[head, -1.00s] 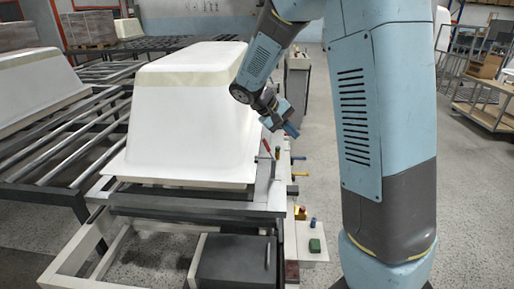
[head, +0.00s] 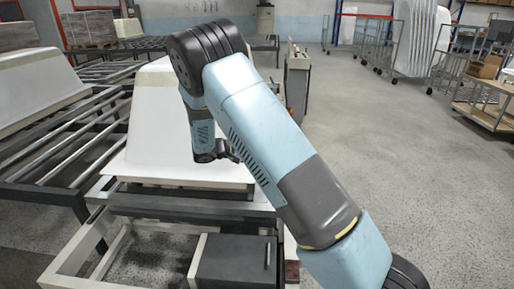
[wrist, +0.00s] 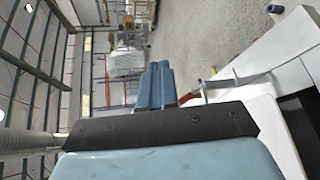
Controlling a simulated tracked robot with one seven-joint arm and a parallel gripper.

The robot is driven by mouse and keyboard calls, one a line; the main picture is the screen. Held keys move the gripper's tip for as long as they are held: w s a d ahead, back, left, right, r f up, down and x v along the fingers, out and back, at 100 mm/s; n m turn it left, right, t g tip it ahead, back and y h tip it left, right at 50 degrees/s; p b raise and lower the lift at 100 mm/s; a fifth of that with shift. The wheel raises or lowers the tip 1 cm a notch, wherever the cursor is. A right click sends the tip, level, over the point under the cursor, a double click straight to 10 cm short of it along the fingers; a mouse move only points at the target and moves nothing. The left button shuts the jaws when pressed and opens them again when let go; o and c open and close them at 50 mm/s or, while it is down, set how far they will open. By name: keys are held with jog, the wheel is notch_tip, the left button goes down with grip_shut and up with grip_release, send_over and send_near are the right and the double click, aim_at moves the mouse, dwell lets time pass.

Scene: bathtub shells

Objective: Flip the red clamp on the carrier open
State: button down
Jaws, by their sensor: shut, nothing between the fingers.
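My gripper (wrist: 155,86) shows in the wrist view with its two blue fingers side by side, shut and empty. The red clamp's handle (wrist: 189,97) shows just right of the fingertips, partly hidden by the finger and the dark gripper body. A thin grey metal bar (wrist: 222,83) lies beside it. I cannot tell whether the fingers touch the handle. In the head view my arm hides the clamp and the fingertips. The carrier (head: 180,205) is a grey and white frame bearing a white tub shell (head: 155,170).
A grey box (head: 232,258) sits under the carrier's near side. Roller tracks (head: 60,150) with another shell (head: 40,85) lie to the left. In the wrist view a blue-topped item (wrist: 275,8) lies beyond the carrier. Open floor (head: 400,150) extends to the right.

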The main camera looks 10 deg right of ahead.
jog(key=w+a+f+n+t, duration=0.2)
jog(key=a+f+n+t, duration=0.1)
jog(key=a+f+t, duration=0.2)
jog(key=w+a+f+n+t, duration=0.3)
jog(key=a+f+n+t, duration=0.1)
jog(key=a+f, duration=0.5)
notch_tip(320, 180, down, 2)
jog(key=shift+w+f+t, duration=0.15)
jog(key=shift+f+t, duration=0.05)
jog(key=shift+t, duration=0.7)
jog(key=shift+w+d, duration=0.1)
jog(key=x, duration=2)
jog(key=shift+d+r, duration=0.1)
jog(key=shift+d, duration=0.05)
jog(key=shift+d+r, duration=0.4)
jog(key=shift+d, duration=0.4)
jog(key=shift+d+r, duration=0.35)
jog(key=shift+d, duration=0.45)
jog(key=shift+s+a+r, duration=0.1)
jog(key=shift+s, duration=0.15)
